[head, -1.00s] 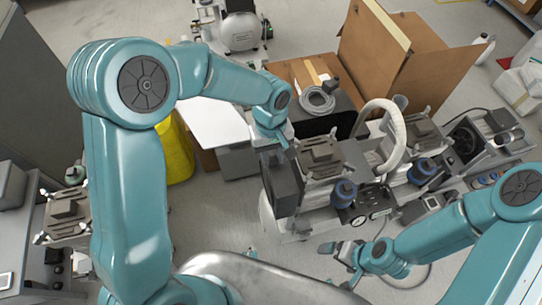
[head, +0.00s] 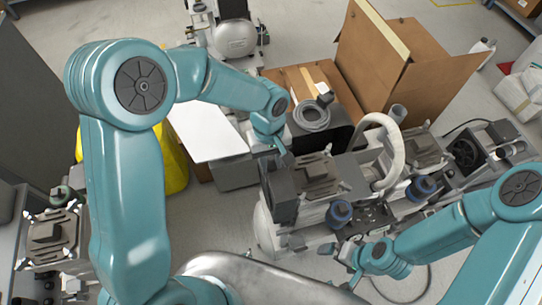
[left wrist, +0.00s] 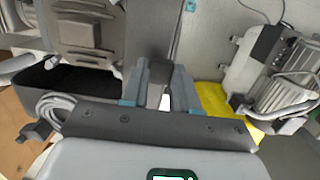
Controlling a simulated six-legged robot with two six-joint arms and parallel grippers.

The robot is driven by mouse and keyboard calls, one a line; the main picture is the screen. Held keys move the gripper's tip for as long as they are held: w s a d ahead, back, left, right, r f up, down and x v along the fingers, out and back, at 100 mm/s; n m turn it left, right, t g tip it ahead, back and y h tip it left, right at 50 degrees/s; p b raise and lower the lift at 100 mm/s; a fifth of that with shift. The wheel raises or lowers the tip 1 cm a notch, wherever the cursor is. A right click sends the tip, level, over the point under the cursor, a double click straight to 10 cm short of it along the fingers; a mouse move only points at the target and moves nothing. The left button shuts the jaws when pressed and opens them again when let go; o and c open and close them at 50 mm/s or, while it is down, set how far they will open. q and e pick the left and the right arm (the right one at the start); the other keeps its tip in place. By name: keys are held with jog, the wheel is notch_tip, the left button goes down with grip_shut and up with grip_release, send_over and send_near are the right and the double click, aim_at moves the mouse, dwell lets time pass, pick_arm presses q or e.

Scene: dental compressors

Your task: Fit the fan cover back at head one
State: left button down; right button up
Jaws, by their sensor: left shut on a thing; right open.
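The fan cover (head: 281,194) is a dark, box-like panel at the left end of compressor head one (head: 318,174), a grey finned block. My left gripper (head: 283,155) is shut on the cover's upper edge. The cover stands upright close beside the head; I cannot tell whether they touch. In the left wrist view, my left gripper's fingers (left wrist: 160,90) close at the dark cover (left wrist: 150,28), with the finned head (left wrist: 85,30) to its left. My right gripper (head: 342,253) is open and empty, low in front of the compressor.
A white curved hose (head: 390,135) arches right of head one, near blue-capped parts (head: 338,213). Behind are a cardboard box (head: 400,60) and a coiled grey hose (head: 311,116). Another compressor unit (head: 45,240) stands at far left.

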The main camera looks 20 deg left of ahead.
pick_arm(q)
notch_tip(320, 180, down, 6)
jog(key=shift+s+r+b, duration=0.1)
jog(key=shift+r+b, duration=0.1)
jog(key=shift+b, duration=0.8)
notch_tip(320, 180, down, 18)
jog(key=b, duration=1.1)
jog(key=shift+f, duration=0.25)
jog(key=shift+r+b, duration=0.1)
jog(key=shift+b, duration=0.35)
jog(key=shift+d+f+b, duration=0.1)
jog(key=shift+f+b, duration=0.25)
jog(key=shift+b, duration=0.5)
dwell(0.5)
jog(key=shift+c, duration=1.5)
grip_release()
